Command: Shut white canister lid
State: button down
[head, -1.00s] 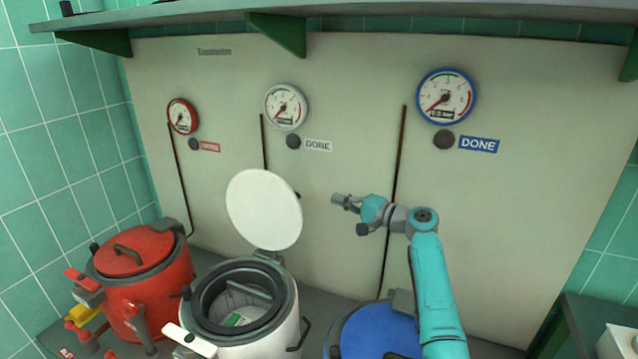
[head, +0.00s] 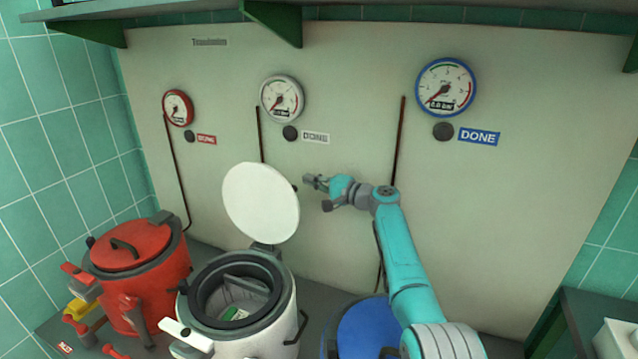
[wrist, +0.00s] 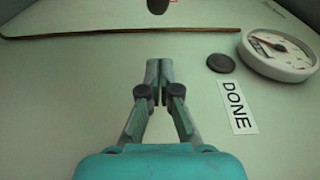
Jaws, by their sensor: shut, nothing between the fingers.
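The white canister (head: 268,333) stands open in the middle of the head view. Its round white lid (head: 260,202) is tipped up on the hinge at the back, nearly upright, its white face toward me. A green and white item (head: 236,313) shows inside the canister. My gripper (head: 306,181) is shut and empty, just right of the lid's upper right edge and behind or beside it; the exact depth is unclear. In the wrist view my gripper (wrist: 158,66) points at the wall panel, with its fingertips together. The lid is not visible in the wrist view.
A red canister (head: 140,285) with its lid down stands at left, and a blue one (head: 368,330) at right, partly behind my arm. The pale wall panel (head: 520,200) carries several gauges. A shelf (head: 380,12) runs above.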

jog(key=s, duration=0.1)
jog(key=s+a, duration=0.1)
jog(key=s, duration=0.1)
jog(key=shift+s+a, duration=0.15)
jog(key=shift+s, duration=0.15)
dwell(0.4)
jog(key=shift+s+a, duration=0.1)
jog(key=shift+s, duration=0.05)
dwell(0.3)
